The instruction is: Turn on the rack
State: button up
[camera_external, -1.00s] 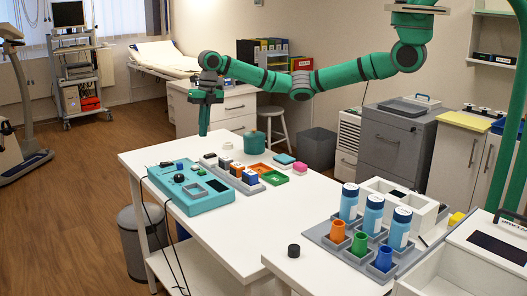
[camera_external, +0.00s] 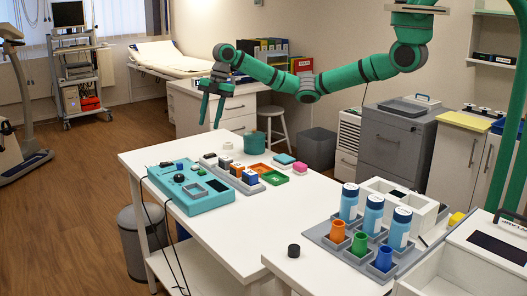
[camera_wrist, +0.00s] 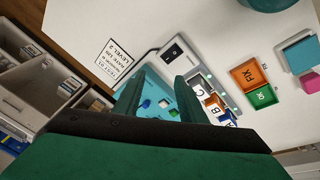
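The rack (camera_external: 236,180) is a long grey tray on the white table, holding a row of small cubes. In the wrist view, the rack (camera_wrist: 232,103) has cubes marked with letters and small green dots along its edge. A black rocker switch (camera_wrist: 172,52) on a white plate sits at its far end; I cannot tell its position. My gripper (camera_external: 211,120) hangs above the far end of the table, pointing down. Its two fingers are apart with nothing between them, also in the wrist view (camera_wrist: 155,90). It touches nothing.
A teal device (camera_external: 192,190) with knobs lies beside the rack. Orange (camera_wrist: 249,73) and green (camera_wrist: 263,97) trays lie on its other side. A teal pot (camera_external: 249,144) stands behind. A printed card (camera_wrist: 118,58) lies near the table edge. The near table middle is clear.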

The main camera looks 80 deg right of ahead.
aim_at(207, 155)
jog(key=f+m, duration=0.2)
jog(key=f, duration=0.1)
jog(key=a+f+m, duration=0.1)
jog(key=f+m, duration=0.2)
jog(key=f, duration=0.1)
jog(key=f+m, duration=0.2)
jog(key=f, duration=0.2)
jog(key=shift+w+a+f+m+t+y, duration=0.2)
jog(key=shift+m+t+y, duration=0.1)
jog(key=shift+t+y, duration=0.1)
